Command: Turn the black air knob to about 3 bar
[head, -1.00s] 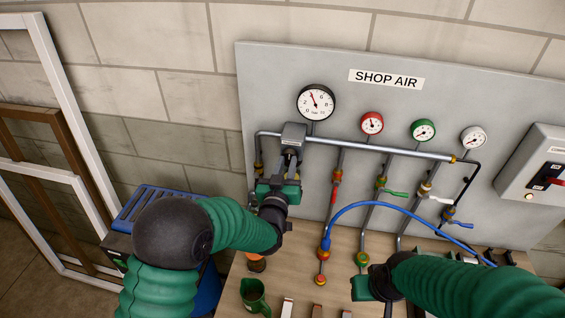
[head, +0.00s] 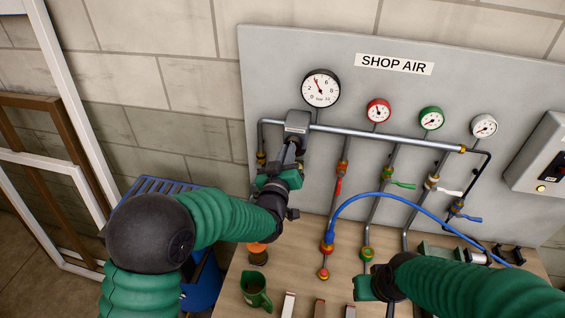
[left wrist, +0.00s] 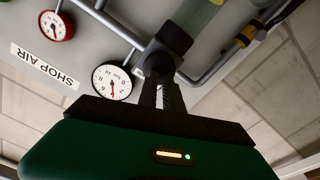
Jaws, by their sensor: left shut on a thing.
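The black air knob (left wrist: 166,55) shows dark at my left fingertips in the left wrist view. In the head view my fingers mostly hide it, below the grey regulator block (head: 297,122). My left gripper (head: 294,148) is shut on the knob, its wrist tilted; its fingers also show in the left wrist view (left wrist: 162,92). The large white gauge (head: 321,88) has its needle up and left, roughly between the 2 and 4 marks; the exact value is hard to read. My right gripper (head: 366,286) hangs low over the bench; its fingers are hidden.
Red (head: 379,110), green (head: 431,118) and white (head: 484,126) small gauges sit right of the large one. A blue hose (head: 385,198) arches over the bench.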

